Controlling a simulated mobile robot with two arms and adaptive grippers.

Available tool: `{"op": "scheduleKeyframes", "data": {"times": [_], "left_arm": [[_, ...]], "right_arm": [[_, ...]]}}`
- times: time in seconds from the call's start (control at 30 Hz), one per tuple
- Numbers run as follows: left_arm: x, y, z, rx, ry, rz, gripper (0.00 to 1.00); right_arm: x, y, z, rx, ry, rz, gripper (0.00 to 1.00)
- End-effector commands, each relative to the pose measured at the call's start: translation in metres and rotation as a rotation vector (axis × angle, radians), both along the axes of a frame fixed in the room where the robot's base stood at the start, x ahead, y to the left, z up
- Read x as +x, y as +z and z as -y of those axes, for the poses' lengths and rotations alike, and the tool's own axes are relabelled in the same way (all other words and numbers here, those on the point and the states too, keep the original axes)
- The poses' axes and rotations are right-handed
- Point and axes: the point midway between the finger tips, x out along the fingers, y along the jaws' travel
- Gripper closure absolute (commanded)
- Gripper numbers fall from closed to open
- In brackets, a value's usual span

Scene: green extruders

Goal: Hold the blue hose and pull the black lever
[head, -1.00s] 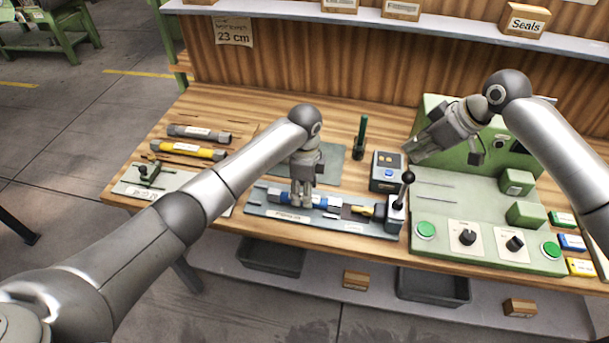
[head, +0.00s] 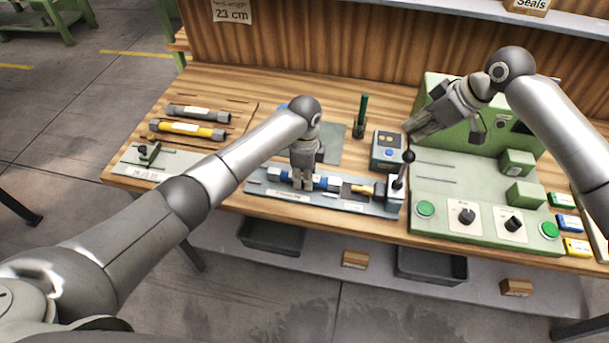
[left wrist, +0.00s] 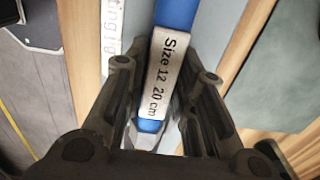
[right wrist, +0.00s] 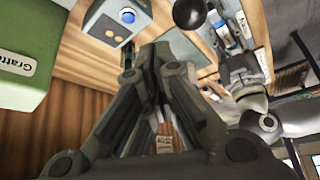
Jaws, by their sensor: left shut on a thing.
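The blue hose (head: 321,182), with a "Size 12 20 cm" label, lies in the grey jig (head: 268,194) at the table's front. It also shows in the left wrist view (left wrist: 177,14). My left gripper (head: 302,185) is shut around the hose from above, its fingers on either side. The black lever (head: 408,156) has a round knob and stands near upright at the jig's right end. Its knob shows in the right wrist view (right wrist: 188,12). My right gripper (head: 411,128) is shut and empty, up behind the lever and apart from it.
A grey box with a blue button (head: 388,150) stands just behind the lever. The green machine (head: 455,195) with knobs and green buttons is to the right. A green upright rod (head: 361,115) stands behind the jig.

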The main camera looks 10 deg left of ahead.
Motion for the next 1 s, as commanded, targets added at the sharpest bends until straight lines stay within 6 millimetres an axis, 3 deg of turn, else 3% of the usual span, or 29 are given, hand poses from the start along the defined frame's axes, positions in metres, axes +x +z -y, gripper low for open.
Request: {"op": "scheduleKeyframes", "data": {"times": [0.27, 1.0], "left_arm": [[0.0, 0.0, 0.0, 0.0, 0.0, 0.001, 1.0], [0.0, 0.001, 0.0, 0.0, 0.0, 0.001, 1.0]], "right_arm": [[0.0, -0.005, 0.0, 0.001, 0.0, -0.001, 1.0], [0.0, -0.045, 0.0, 0.0, 0.0, 0.0, 1.0]]}}
